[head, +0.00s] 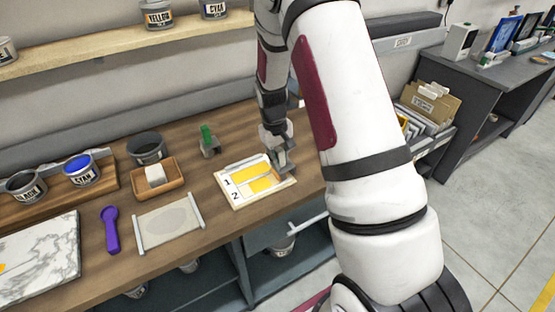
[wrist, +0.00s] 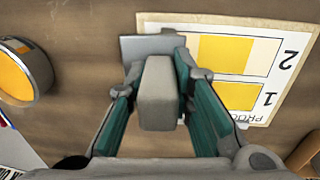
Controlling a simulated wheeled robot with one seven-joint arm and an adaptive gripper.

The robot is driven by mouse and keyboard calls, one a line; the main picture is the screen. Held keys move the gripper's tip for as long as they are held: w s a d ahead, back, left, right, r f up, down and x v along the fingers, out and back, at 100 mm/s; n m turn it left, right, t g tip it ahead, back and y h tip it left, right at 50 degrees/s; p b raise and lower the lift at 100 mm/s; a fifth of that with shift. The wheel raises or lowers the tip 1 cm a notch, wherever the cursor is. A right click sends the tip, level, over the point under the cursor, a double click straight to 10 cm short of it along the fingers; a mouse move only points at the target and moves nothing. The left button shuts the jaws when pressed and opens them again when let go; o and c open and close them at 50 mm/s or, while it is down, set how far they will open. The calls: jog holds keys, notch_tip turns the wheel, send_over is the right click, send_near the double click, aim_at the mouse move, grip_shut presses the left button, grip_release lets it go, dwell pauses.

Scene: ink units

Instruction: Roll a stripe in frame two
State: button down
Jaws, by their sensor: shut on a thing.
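The proof card (head: 230,192) lies on the wooden bench, with frames marked 1 and 2. It also shows upside down in the wrist view (wrist: 300,38). Frame one (wrist: 228,95) holds yellow. Frame two has a yellow patch (wrist: 225,50) with pale areas at its sides. My gripper (head: 280,158) is at the card's right end and is shut on a grey tool (wrist: 158,95). The tool has a block-like grip and a flat grey part (wrist: 150,47) overlapping the card's edge. I cannot tell whether it touches the card.
A purple scoop (head: 110,230), a pale pad (head: 170,224), an orange tray (head: 172,189) with a white block, and a marble slab (head: 40,255) are left of the card. A green-handled item (head: 208,140) stands behind. A tin (wrist: 38,65) with yellow inside is near my gripper.

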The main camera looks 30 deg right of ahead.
jog(key=shift+a, duration=1.4)
jog(key=shift+a+f, duration=0.1)
jog(key=shift+a, duration=1.55)
jog(key=shift+a+p, duration=0.45)
jog(key=shift+a, duration=3.7)
notch_tip(320, 180, up, 6)
jog(key=p, duration=0.1)
